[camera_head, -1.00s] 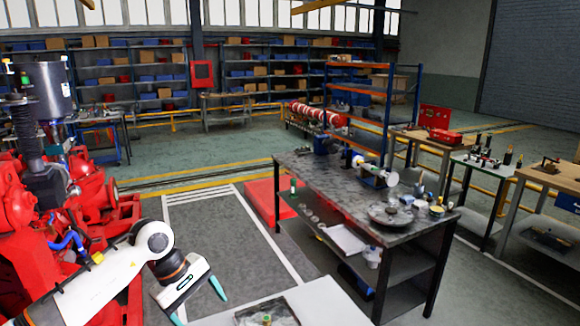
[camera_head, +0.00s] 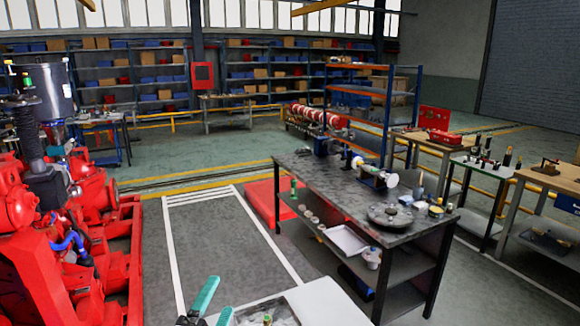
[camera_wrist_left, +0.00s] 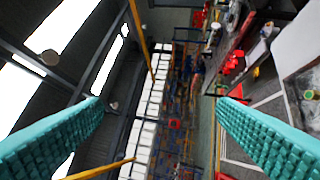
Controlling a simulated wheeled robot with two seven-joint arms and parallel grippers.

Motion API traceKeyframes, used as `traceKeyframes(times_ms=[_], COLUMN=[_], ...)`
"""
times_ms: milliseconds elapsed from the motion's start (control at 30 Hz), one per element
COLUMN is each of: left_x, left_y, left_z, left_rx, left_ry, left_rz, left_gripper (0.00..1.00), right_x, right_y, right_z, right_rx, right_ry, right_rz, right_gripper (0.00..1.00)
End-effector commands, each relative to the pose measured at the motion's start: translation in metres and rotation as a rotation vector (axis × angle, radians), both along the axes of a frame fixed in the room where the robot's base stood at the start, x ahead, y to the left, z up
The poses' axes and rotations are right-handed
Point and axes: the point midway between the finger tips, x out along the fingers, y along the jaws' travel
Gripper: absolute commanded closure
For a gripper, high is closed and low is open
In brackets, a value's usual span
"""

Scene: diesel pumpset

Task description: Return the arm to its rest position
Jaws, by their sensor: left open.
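My left gripper (camera_head: 215,305) shows at the bottom edge of the head view, its two teal fingers pointing up and apart. It is open, with nothing between the fingers. In the left wrist view the two teal ribbed fingers (camera_wrist_left: 160,125) stand wide apart, and only the distant hall shows between them. The white arm behind the gripper is out of the head view. My right gripper is in neither view.
The red diesel pumpset (camera_head: 70,220) stands at the left. A pale table with a tray (camera_head: 270,312) is at the bottom, close to my left gripper. A dark workbench (camera_head: 340,190) with parts stands right of centre. The marked grey floor (camera_head: 220,235) between is clear.

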Motion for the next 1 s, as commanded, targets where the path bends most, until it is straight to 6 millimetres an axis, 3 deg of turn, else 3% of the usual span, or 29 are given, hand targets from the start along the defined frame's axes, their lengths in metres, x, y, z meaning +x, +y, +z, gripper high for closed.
traceKeyframes(times_ms=[100, 200, 300, 500, 767, 800, 1000], left_x=[-0.029, -0.067, -0.111, -0.187, -0.273, -0.265, -0.253], left_y=[0.039, 0.061, 0.072, 0.076, 0.071, 0.071, 0.069], left_z=[-0.062, -0.115, -0.155, -0.2, -0.222, -0.245, -0.316], left_rx=[-0.317, -0.554, -0.734, -0.949, -1.108, -1.1, -1.087], left_ry=[0.33, 0.597, 0.816, 1.121, 1.408, 1.403, 1.416], left_rz=[0.163, 0.309, 0.44, 0.649, 0.876, 0.871, 0.879], left_gripper=[0.19, 0.19, 0.19, 0.19, 0.19, 0.19, 0.19], right_x=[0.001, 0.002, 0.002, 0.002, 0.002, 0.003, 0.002], right_y=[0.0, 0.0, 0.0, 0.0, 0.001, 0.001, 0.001], right_z=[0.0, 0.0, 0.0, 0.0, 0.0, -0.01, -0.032], right_rx=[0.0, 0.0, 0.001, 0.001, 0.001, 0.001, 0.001], right_ry=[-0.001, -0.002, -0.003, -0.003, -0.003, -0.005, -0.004], right_rz=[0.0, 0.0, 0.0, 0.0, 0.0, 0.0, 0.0], right_gripper=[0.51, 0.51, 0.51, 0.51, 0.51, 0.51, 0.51])
